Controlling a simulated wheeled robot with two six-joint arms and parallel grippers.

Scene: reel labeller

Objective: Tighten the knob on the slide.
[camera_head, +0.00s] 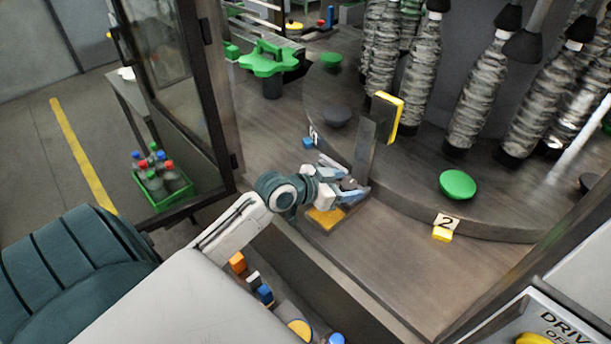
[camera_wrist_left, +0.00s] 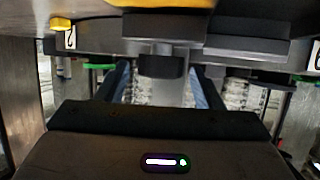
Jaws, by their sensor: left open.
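The slide's upright grey plate (camera_head: 366,148) stands at the edge of the round table and carries a yellow pad (camera_head: 396,112). A yellow block (camera_head: 326,217) sits low beside it. My left gripper (camera_head: 350,187) is at the foot of the plate, with its jaws open. In the left wrist view, a dark knob (camera_wrist_left: 162,66) shows ahead, within the gap between the blue-grey fingers of my left gripper (camera_wrist_left: 160,88). I cannot tell whether the fingers touch it. In the head view the knob is hidden by the gripper. My right gripper is not in view.
The round table (camera_head: 420,185) holds several wrapped bottles (camera_head: 476,98) and a green disc (camera_head: 457,184). A green star handwheel (camera_head: 268,60) stands behind.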

